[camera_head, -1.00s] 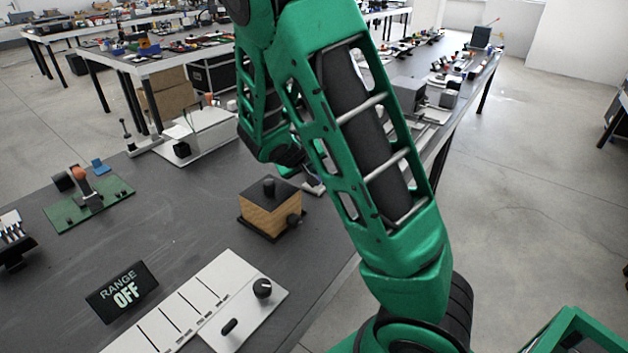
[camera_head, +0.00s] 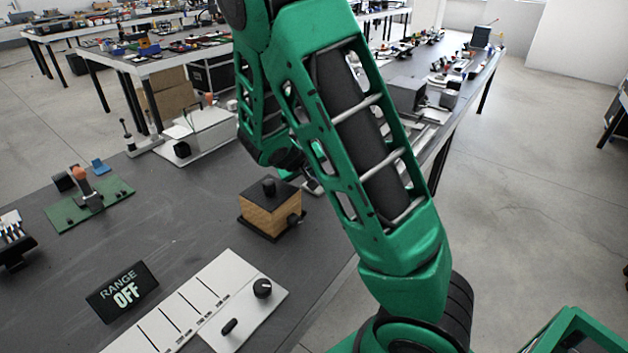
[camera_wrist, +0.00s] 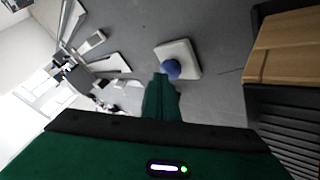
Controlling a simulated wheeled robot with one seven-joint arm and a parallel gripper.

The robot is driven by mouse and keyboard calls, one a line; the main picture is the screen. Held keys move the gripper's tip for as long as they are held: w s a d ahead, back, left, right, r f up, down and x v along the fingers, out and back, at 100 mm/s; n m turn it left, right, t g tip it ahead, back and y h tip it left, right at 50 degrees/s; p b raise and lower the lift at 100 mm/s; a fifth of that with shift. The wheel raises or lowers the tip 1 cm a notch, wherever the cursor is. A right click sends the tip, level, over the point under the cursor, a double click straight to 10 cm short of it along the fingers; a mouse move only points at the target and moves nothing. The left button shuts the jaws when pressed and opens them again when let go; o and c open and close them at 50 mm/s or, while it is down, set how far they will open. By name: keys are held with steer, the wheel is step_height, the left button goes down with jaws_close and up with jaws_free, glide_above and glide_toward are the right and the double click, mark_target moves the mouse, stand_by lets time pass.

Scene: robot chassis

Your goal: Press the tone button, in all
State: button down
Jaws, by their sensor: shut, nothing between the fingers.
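In the wrist view, a blue round button (camera_wrist: 171,69) sits on a pale square base (camera_wrist: 186,55) on the grey table. No label shows on it, so I cannot tell from lettering whether it is the tone button. My gripper (camera_wrist: 160,78) is shut and empty, its green fingertips beside the blue button in the picture. The fingers partly overlap the near edge of the base. I cannot tell whether they touch the button. In the head view, my arm hides the button and gripper.
A wooden box with a dark top (camera_head: 270,209) stands on the table; a wooden side shows close at right in the wrist view (camera_wrist: 285,48). A white panel with knobs (camera_head: 240,286), a RANGE OFF sign (camera_head: 122,292) and a green board (camera_head: 112,192) are at left.

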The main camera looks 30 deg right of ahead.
steer(key=shift+s+a+f, duration=0.15)
steer(key=shift+s+f, duration=0.2)
steer(key=shift+f, duration=0.4)
stand_by(0.8)
steer(key=shift+r, duration=0.1)
steer(key=shift+w+r, duration=0.2)
steer(key=shift+r, duration=0.75)
steer(key=shift+r, duration=2.5)
